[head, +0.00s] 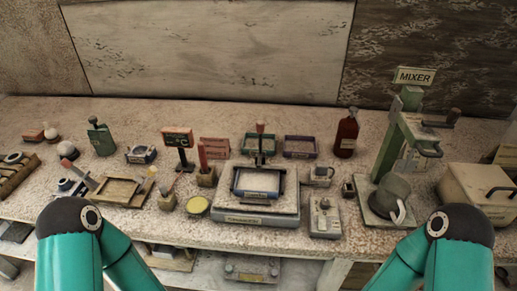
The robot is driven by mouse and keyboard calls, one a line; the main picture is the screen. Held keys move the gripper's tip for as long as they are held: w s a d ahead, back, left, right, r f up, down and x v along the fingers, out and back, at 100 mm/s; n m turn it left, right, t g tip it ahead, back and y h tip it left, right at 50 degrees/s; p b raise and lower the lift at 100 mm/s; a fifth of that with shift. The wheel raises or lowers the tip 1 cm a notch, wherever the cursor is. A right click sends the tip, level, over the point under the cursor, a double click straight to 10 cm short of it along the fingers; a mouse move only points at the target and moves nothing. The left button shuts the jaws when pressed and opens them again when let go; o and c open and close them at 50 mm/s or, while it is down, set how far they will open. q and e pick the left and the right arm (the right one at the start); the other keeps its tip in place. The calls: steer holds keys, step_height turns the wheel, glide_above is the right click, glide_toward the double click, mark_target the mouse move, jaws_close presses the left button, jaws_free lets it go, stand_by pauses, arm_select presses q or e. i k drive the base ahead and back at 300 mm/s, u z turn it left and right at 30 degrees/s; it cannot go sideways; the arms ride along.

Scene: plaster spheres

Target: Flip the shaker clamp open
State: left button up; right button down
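What looks like the shaker is a low pale block (228,208) near the middle of the bench, with a label on its front too small to read. A blue frame (238,191) sits on top of it. A lever with a red handle (261,129) stands upright at the frame's back edge and looks like the clamp. I cannot tell whether it is latched. My two teal arms come in from the bottom left and bottom right, in front of the bench. Both grippers are out of view, so what they hold is hidden.
A green mixer stand (393,150) with a grey cup (390,194) is on the right, beside a beige lidded box (480,190). A red-brown bottle (347,134) stands behind. A wooden tray (119,190) lies left. A keypad box (325,216) sits right of the block.

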mark_target(260, 124)
steer(key=u, duration=1.75)
steer(key=i, duration=0.1)
steer(key=z, duration=3.2)
steer(key=k, duration=0.7)
steer(key=u, duration=0.25)
